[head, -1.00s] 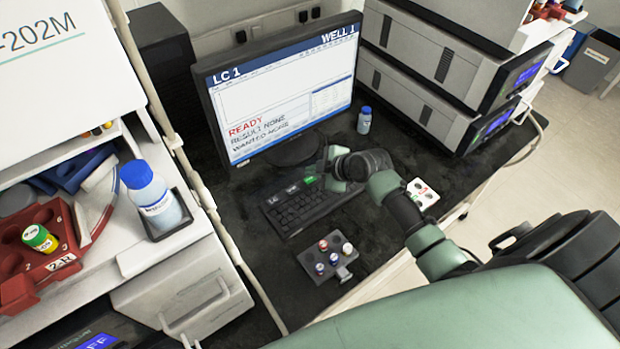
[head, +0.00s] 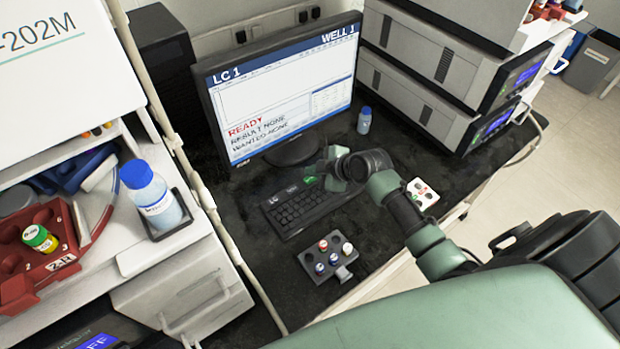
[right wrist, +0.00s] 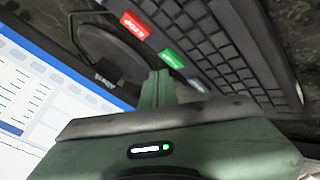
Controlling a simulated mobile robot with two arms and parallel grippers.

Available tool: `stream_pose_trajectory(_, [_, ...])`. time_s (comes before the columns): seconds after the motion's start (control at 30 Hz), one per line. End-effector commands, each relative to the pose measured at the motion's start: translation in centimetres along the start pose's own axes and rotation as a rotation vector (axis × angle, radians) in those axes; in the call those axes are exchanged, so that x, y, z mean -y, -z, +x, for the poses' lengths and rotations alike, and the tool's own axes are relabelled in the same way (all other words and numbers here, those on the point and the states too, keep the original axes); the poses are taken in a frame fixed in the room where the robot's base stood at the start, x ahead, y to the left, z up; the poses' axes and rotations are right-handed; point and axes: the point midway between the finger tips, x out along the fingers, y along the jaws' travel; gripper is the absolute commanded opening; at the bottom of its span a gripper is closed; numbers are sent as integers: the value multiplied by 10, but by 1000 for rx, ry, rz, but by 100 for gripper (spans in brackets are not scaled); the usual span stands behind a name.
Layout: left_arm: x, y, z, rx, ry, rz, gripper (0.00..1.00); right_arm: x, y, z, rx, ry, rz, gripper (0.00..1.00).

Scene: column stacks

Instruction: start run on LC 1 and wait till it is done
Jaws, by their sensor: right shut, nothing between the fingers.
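The LC 1 monitor (head: 285,85) shows "LC 1", "WELL 1", "READY", "RESULT NONE" and "WANTED NONE"; part of its screen shows in the right wrist view (right wrist: 40,95). The keyboard (head: 295,208) lies in front of it. In the right wrist view the keyboard (right wrist: 235,50) has a red STOP key (right wrist: 134,24) and a green key (right wrist: 171,59) at its near edge. My right gripper (head: 330,168) is shut and empty above the keyboard's far end, its fingertips (right wrist: 157,78) close to the green key. Contact cannot be told. My left gripper is out of view.
A small vial rack (head: 328,260) stands in front of the keyboard, and a white tray (head: 422,194) lies right of my arm. A blue-capped bottle (head: 364,120) stands beside the monitor. Stacked instruments (head: 430,95) fill the back right. A shelf with a bottle (head: 152,198) is at left.

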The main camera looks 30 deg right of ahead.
Motion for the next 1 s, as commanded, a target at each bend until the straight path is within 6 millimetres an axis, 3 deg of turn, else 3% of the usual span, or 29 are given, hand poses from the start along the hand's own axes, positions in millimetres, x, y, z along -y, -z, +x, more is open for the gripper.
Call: stream_pose_trajectory(1.0, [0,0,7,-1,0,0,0,6,-6,8,0,0,0,0])
